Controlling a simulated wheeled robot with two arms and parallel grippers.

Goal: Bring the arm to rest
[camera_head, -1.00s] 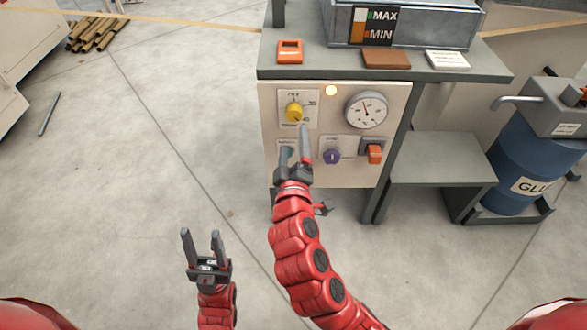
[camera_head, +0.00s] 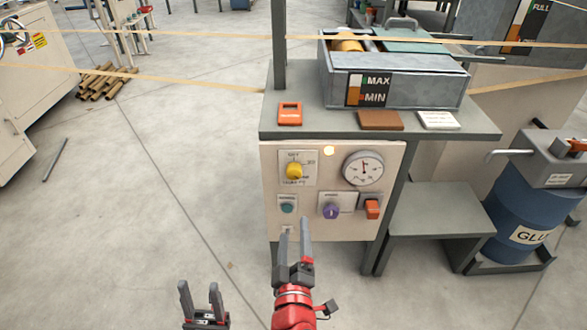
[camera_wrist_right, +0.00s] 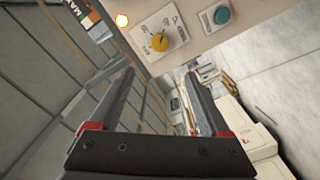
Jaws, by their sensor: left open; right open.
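My right gripper (camera_head: 294,244) is open and empty in the head view, in front of the lower left part of the control panel (camera_head: 275,222). Its two fingers also show in the right wrist view (camera_wrist_right: 160,85), with nothing between them. My left gripper (camera_head: 199,292) is open and empty at the bottom of the head view, over the floor. The panel carries a yellow knob (camera_head: 294,171), a teal button (camera_head: 287,207), a purple knob (camera_head: 331,211), an orange switch (camera_head: 372,208) and a round gauge (camera_head: 363,168). The yellow knob (camera_wrist_right: 159,42) and teal button (camera_wrist_right: 222,15) also show in the wrist view.
Above the panel is a grey table top (camera_head: 335,128) with an orange device (camera_head: 290,113) and a metal tank (camera_head: 420,92). A blue glue drum (camera_head: 525,210) stands at the right.

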